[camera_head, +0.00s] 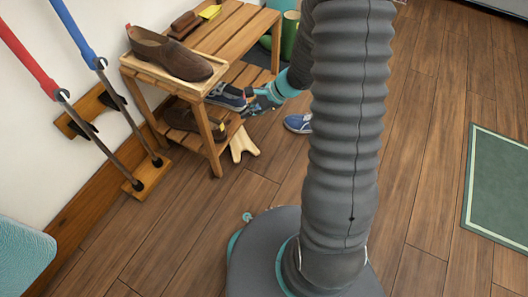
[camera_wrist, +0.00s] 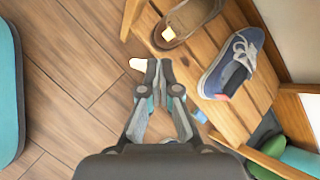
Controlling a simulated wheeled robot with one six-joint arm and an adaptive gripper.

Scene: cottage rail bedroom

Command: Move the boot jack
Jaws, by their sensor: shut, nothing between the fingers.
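The boot jack (camera_head: 243,143) is a pale wooden piece with a forked end. It is on the floor by the front leg of the wooden shoe rack (camera_head: 200,88). In the wrist view only a small pale end of the boot jack (camera_wrist: 138,64) shows beside my fingertips; the rest is hidden. My gripper (camera_head: 250,104) is beside the rack's right side, above and slightly right of the boot jack. In the wrist view my gripper (camera_wrist: 158,68) has its fingers together with nothing between them. Contact with the boot jack cannot be told.
The rack holds brown shoes (camera_head: 170,53) and a blue sneaker (camera_head: 227,96). Another blue shoe (camera_head: 298,123) is on the floor to the right. Red and blue-handled tools (camera_head: 88,55) stand left. A green rug (camera_head: 497,190) lies right, with clear floor before it.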

